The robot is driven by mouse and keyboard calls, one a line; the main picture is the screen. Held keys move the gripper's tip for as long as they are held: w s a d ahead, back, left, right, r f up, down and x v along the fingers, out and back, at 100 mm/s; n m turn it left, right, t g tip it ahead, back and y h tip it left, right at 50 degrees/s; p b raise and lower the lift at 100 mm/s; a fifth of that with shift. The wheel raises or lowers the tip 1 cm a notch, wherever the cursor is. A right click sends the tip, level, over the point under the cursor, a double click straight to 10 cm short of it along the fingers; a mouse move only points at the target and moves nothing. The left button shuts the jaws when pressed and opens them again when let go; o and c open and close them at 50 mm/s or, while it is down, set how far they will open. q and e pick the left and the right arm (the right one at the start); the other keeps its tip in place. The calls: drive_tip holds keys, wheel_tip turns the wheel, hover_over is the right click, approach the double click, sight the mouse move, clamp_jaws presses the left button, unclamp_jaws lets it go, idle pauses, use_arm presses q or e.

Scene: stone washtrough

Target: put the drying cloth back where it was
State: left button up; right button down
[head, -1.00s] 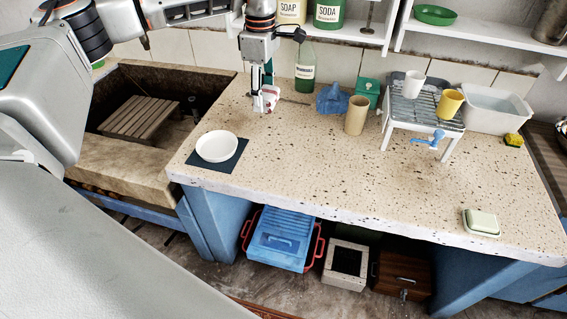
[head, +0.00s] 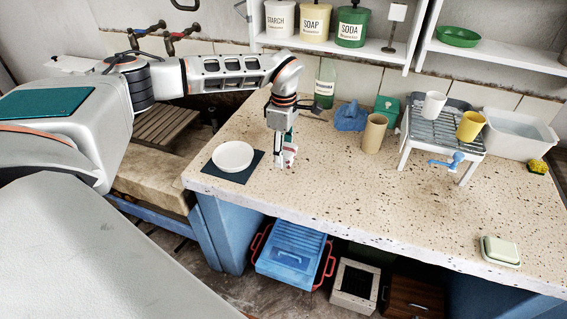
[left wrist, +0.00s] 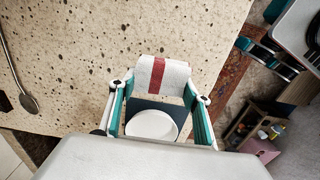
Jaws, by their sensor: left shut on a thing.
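The drying cloth, white with a red stripe (left wrist: 159,72), is between the fingers of my left gripper (left wrist: 160,98). In the head view the cloth (head: 291,152) shows small beside the fingers of the left gripper (head: 281,158), just right of the white plate (head: 233,154). The left gripper is shut on the cloth and points down over the speckled counter. I cannot tell whether the cloth touches the counter.
The plate lies on a dark mat (head: 217,175) at the counter's left end. A rack (head: 437,125) with cups stands right. The counter's front middle is clear.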

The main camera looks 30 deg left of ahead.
sight(283, 171)
use_arm(q)
drive_tip(key=shift+f, duration=2.4)
drive_tip(key=shift+f, duration=0.15)
drive_tip(key=o, duration=1)
